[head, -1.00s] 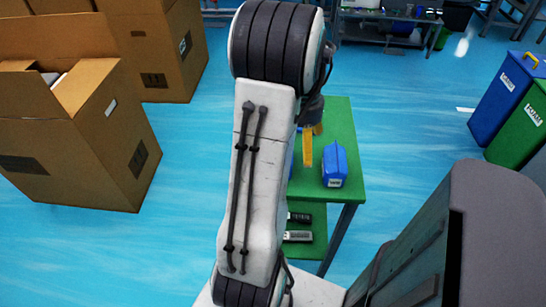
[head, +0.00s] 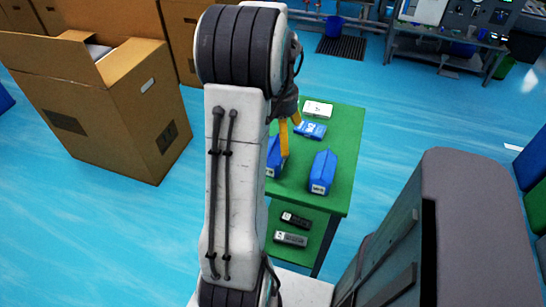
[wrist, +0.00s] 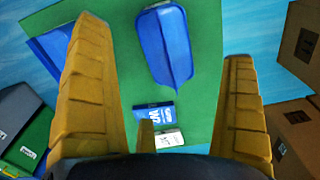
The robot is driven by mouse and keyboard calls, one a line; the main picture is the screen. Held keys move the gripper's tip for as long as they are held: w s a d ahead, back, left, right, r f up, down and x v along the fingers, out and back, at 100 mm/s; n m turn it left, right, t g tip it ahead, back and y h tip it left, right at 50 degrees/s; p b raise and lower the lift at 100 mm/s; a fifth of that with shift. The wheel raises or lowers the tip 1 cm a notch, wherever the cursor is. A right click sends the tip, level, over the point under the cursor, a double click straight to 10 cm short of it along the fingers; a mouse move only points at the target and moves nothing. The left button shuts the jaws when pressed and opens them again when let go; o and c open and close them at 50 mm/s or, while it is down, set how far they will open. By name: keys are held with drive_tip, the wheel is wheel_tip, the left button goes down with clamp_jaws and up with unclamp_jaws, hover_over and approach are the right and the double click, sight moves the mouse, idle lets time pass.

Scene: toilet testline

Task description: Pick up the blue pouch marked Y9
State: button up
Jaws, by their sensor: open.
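Two upright blue pouches stand on the green table (head: 343,150). In the head view one pouch (head: 322,172) is in the open on the right. The other pouch (head: 274,158) is partly hidden by my arm and fingers. In the wrist view that second pouch (wrist: 168,45) lies between my spread fingers, below and apart from them, and the first pouch (wrist: 46,48) is partly behind the left finger. A flat blue packet (head: 310,130) lies farther back. The Y9 mark is not readable on any of them. My gripper (head: 290,130) is open and empty above the table.
A white box (head: 318,109) lies at the table's back. Dark and grey devices (head: 291,238) sit on the lower shelf. Cardboard boxes (head: 110,110) stand to the left, a workbench (head: 450,45) at the back.

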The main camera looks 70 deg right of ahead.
sight(278, 151)
drive_tip(key=shift+s+f, duration=0.1)
drive_tip(key=shift+f, duration=3.15)
drive_tip(key=shift+a, duration=0.1)
drive_tip(key=shift+c, duration=0.3)
drive_tip(key=c, duration=1.1)
